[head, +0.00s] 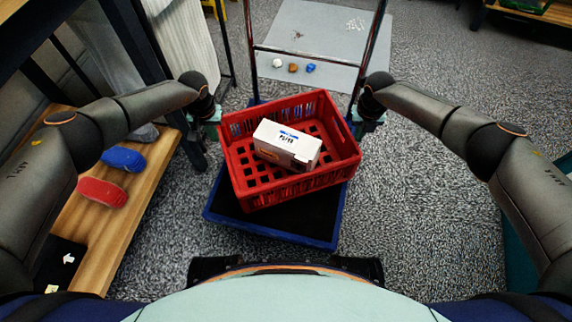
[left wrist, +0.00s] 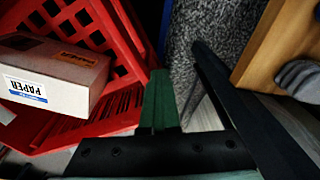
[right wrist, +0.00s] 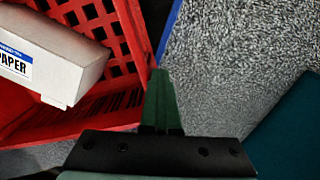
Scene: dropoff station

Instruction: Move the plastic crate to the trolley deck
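The red plastic crate (head: 290,190) is over the trolley deck (head: 305,233), a black surface with a blue border. It is turned slightly relative to the deck; I cannot tell whether it touches it. A white box marked PAPER (head: 287,145) lies inside. My left gripper (head: 214,122) is at the crate's left side and my right gripper (head: 366,122) at its right side. In the left wrist view, the green fingers (left wrist: 160,100) look closed at the crate's rim (left wrist: 128,60). The right wrist view shows the same for the right fingers (right wrist: 160,100).
A wooden bench (head: 135,185) with blue and red footwear (head: 102,193) stands close on the left. The trolley's metal handle (head: 310,53) rises behind the crate. A grey mat (head: 340,30) with small items lies beyond. The floor right of the trolley is clear.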

